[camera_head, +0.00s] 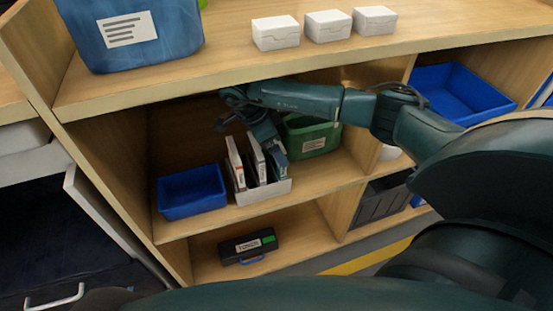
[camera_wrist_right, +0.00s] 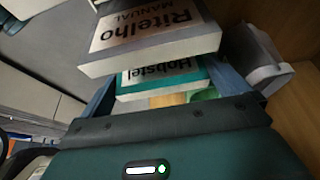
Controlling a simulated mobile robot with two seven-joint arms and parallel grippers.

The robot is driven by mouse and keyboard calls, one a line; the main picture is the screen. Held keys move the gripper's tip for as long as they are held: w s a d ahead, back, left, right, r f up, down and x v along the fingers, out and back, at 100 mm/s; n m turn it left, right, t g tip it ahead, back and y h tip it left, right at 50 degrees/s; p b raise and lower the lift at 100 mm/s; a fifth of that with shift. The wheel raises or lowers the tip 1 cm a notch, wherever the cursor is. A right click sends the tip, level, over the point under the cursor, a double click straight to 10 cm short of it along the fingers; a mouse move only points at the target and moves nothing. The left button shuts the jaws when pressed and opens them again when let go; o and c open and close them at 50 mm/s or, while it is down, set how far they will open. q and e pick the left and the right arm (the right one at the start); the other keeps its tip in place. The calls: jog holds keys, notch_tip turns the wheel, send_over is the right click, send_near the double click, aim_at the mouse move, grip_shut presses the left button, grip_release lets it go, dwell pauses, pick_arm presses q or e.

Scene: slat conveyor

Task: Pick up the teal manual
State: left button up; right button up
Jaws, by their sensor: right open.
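The teal manual (camera_head: 280,159) stands upright at the right end of a small white holder (camera_head: 264,192) on the middle shelf. In the wrist view, the teal manual (camera_wrist_right: 160,80) reads "Hobstel" and lies just in front of my right gripper (camera_wrist_right: 167,90). The blue-grey fingers of this gripper are open, one on each side of the manual's end. In the head view, my right gripper (camera_head: 270,140) is over the manual's top, partly hidden by my arm. I cannot tell if the fingers touch it. My left gripper is not in view.
A manual marked "Ritelho" (camera_wrist_right: 150,32) is close beside the teal one. Other white manuals (camera_head: 245,160) share the holder. A blue bin (camera_head: 190,192) stands left, a green bin (camera_head: 313,136) behind right. The upper shelf board (camera_head: 220,82) is close above my arm.

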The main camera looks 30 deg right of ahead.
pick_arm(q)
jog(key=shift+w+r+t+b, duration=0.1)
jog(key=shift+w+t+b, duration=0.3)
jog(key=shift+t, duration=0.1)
pick_arm(e)
jog(key=x, duration=0.4)
jog(key=shift+f, duration=0.2)
jog(key=shift+c, duration=0.2)
jog(key=c, duration=0.6)
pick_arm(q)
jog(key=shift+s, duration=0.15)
pick_arm(e)
jog(key=shift+c, duration=0.2)
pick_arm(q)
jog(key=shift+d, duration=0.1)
pick_arm(e)
jog(key=shift+r, duration=0.15)
